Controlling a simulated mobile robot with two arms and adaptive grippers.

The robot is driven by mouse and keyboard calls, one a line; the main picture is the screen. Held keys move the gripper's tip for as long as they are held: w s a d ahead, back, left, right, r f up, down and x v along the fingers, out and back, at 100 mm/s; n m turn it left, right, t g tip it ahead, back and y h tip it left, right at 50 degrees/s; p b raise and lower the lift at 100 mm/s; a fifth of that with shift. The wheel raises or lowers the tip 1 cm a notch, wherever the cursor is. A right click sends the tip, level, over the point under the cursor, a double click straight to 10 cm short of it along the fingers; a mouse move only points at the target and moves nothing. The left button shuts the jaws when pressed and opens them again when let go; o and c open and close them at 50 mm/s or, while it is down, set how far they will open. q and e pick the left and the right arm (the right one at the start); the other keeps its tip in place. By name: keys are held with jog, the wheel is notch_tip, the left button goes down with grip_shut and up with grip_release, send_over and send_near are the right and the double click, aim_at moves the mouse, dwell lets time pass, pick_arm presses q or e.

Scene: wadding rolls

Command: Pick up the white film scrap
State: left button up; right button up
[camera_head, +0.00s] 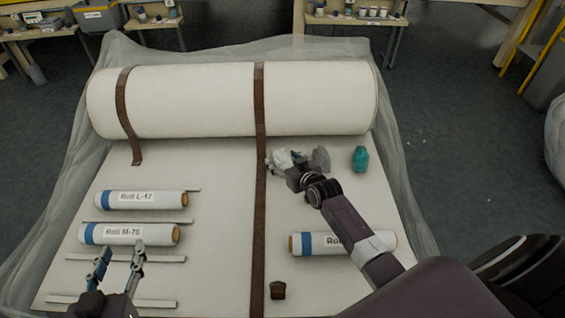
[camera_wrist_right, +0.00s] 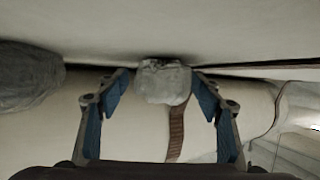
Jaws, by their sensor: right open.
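The white film scrap (camera_head: 283,156) is a crumpled pale lump on the white sheet, just in front of the large roll. In the right wrist view the pale lump (camera_wrist_right: 163,82) sits centred between the two fingertips. My right gripper (camera_wrist_right: 160,88) is open around it, with a gap visible on each side. In the head view my right gripper (camera_head: 280,164) is at the scrap and partly covers it. My left gripper (camera_head: 123,247) is open and empty at the lower left, near the roll marked M-78.
A grey lump (camera_head: 321,158) lies just right of my right gripper, and a teal lump (camera_head: 360,159) further right. The large white roll (camera_head: 200,98) lies behind. Small rolls L-17 (camera_head: 140,199) and M-78 (camera_head: 130,234) lie left. A brown block (camera_head: 278,290) is in front.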

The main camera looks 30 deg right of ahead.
jog(key=shift+w, duration=0.15)
jog(key=c, duration=1.1)
jog(key=shift+c, duration=0.2)
jog(key=shift+r, duration=0.15)
